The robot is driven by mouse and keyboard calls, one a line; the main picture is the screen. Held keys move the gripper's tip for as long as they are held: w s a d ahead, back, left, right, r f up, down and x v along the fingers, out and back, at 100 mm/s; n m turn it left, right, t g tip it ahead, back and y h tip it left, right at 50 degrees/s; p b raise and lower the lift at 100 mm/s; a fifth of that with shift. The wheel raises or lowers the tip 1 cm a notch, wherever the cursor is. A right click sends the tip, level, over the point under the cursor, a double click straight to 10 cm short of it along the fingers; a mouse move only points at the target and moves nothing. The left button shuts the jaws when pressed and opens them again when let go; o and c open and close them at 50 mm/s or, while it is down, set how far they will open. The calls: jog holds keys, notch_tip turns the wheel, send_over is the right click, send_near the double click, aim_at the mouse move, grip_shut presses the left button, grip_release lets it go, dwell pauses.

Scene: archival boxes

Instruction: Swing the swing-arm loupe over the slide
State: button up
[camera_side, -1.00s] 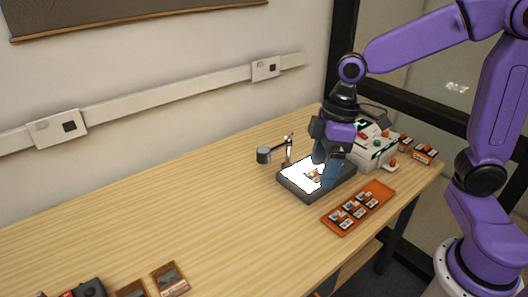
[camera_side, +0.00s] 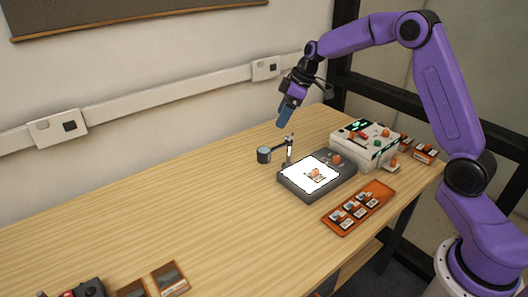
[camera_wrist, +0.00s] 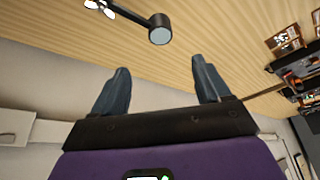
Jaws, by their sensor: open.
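The swing-arm loupe (camera_side: 264,155) has a dark round head on a thin arm, joined to a short upright post (camera_side: 290,150) at the back left of the light box. The loupe head points left, away from the lit panel, over bare table. The slide (camera_side: 316,175) lies on the glowing panel of the light box (camera_side: 294,188), with an orange knob on it. My gripper (camera_side: 285,116) is raised above and behind the loupe post. In the wrist view, my gripper (camera_wrist: 160,82) is open and empty, and the loupe head (camera_wrist: 160,29) shows just beyond the fingertips, apart from them.
An orange tray (camera_side: 347,228) with several slides stands in front of the light box. A white device (camera_side: 372,153) with buttons is to its right. Brown boxes (camera_side: 170,280) lie at the table's front left. The table's middle left is clear. The wall is close behind.

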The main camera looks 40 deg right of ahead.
aim_at(265, 150)
jog(key=x, duration=1.5)
jog(key=shift+a+f, duration=0.1)
jog(key=shift+f, duration=0.2)
grip_shut()
jog(key=shift+s+n+g+y, duration=0.3)
jog(key=shift+s+n+g, duration=0.2)
jog(key=shift+s+n, duration=0.8)
jog(key=s+d+n, duration=0.1)
jog(key=s+d+n+g, duration=0.1)
jog(key=s+n, duration=0.2)
jog(key=n, duration=0.1)
jog(key=shift+s+d+g+y, duration=0.3)
jog(key=shift+d+g+y, duration=0.1)
jog(key=s+d+n+g, duration=0.1)
jog(key=n, duration=0.1)
jog(key=s+d+n, duration=0.1)
jog(key=d+n, duration=0.1)
jog(key=n, duration=0.1)
jog(key=shift+s+d+g, duration=0.2)
jog(key=shift+s+g, duration=0.15)
jog(key=shift+g, duration=0.05)
jog(key=d+n, duration=0.1)
jog(key=s+d+n+g, duration=0.1)
jog(key=n, duration=0.1)
jog(key=shift+d+h, duration=0.4)
jog(key=shift+d+n+g+h, duration=0.3)
jog(key=shift+d+n+g, duration=0.1)
jog(key=shift+d+n, duration=0.7)
jog(key=shift+s+a, duration=0.1)
